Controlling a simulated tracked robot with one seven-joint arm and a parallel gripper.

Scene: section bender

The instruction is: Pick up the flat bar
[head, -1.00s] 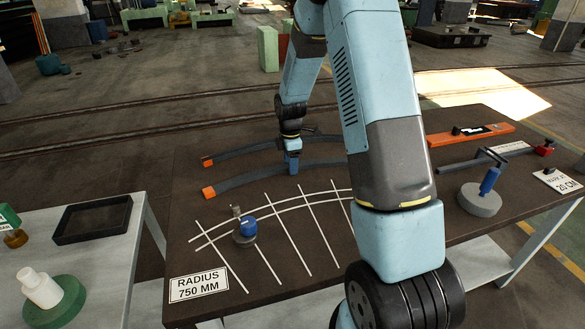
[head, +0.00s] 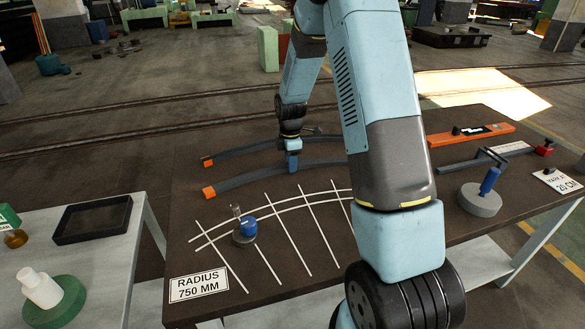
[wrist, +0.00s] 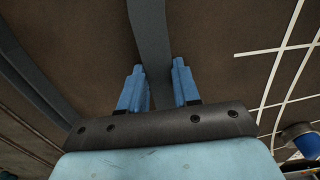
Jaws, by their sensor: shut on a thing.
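Two long grey curved bars with orange left ends lie on the brown table. The front one, the flat bar (head: 240,180), runs under my gripper (head: 292,164) and on behind my arm, which hides its right part. In the wrist view the flat bar (wrist: 150,45) passes between the two blue fingers of my gripper (wrist: 155,85). My gripper is shut on it, pointing down near the bar's middle. I see no clear lift off the table. The other curved bar (head: 240,150) lies behind it, apart from my gripper.
White grid lines and a blue-knobbed weight (head: 246,229) are in front of the bar, near a "RADIUS 750 MM" sign (head: 199,285). An orange level-like bar (head: 470,134) and a round-based blue tool (head: 485,195) stand at right. A side table (head: 30,222) holds a black tray (head: 93,219).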

